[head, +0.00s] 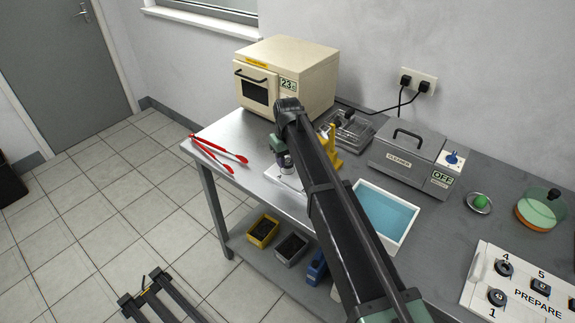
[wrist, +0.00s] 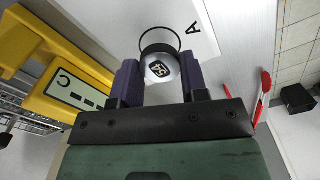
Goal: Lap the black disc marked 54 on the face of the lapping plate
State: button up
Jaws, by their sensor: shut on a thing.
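The disc marked 54 (wrist: 160,69) is between my gripper's two purple fingers (wrist: 158,82) in the wrist view. It shows a pale grey face with a dark number label and a dark body behind it. My gripper is shut on it. Beyond it is a white board (wrist: 222,62) with a black ring outline and the letter A. I cannot tell whether the disc touches the board. In the head view my gripper (head: 284,160) is over the white board (head: 285,178), and the disc is too small to make out. I cannot surely pick out the lapping plate.
A yellow stand (wrist: 62,85) marked C is close left of my gripper in the wrist view. The head view shows a cream oven (head: 300,65), red tongs (head: 218,152), a blue bath (head: 384,214), a cleaner marked OFF (head: 408,160), an orange dish (head: 536,214) and a PREPARE board (head: 515,285).

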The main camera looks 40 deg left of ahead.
notch_tip(320, 180, up, 3)
jog(key=shift+p, duration=1.05)
jog(key=shift+f, duration=0.1)
